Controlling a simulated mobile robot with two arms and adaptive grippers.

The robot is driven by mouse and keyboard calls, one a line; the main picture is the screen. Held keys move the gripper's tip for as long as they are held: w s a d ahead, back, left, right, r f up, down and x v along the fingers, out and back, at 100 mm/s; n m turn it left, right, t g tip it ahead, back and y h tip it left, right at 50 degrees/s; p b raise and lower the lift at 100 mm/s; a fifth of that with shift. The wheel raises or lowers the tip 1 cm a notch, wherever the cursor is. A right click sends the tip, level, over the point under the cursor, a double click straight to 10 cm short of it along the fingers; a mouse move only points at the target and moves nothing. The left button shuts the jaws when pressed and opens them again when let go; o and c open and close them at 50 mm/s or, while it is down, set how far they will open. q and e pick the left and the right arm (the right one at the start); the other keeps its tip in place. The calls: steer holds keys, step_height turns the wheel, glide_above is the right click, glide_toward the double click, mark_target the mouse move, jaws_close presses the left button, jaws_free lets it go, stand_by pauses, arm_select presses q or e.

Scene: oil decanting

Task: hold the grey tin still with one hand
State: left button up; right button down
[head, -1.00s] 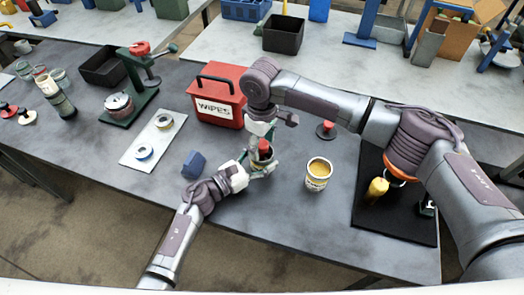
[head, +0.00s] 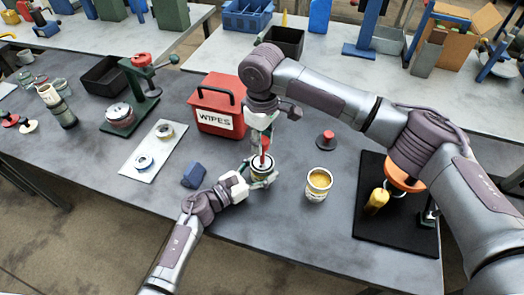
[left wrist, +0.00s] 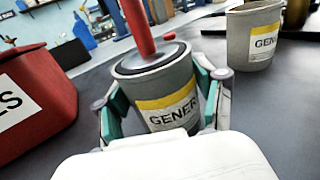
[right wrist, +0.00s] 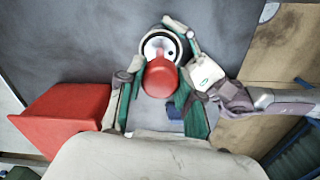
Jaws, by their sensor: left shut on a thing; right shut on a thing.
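The grey tin (head: 262,171) stands upright with a yellow-striped label, which shows in the left wrist view (left wrist: 168,105). My left gripper (head: 262,178) is shut around its sides. My right gripper (head: 263,132) is above the tin, shut on the red handle, whose round top shows in the right wrist view (right wrist: 160,78).
A second tin (head: 319,186) with yellow contents stands open to the right. A red-knobbed black disc (head: 327,141) lies behind it. A red WIPES box (head: 218,108) and a blue block (head: 194,174) are to the left. A black mat (head: 395,228) lies right.

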steer(key=shift+r, duration=2.95)
arm_select(q)
steer(key=o, duration=1.3)
steer(key=shift+o, duration=0.2)
steer(key=shift+a, duration=0.1)
steer(key=v, duration=1.1)
steer(key=shift+s+a, duration=0.25)
steer(key=shift+s, duration=0.1)
steer(key=shift+s+a, duration=0.1)
arm_select(e)
steer(key=shift+s+a, duration=0.1)
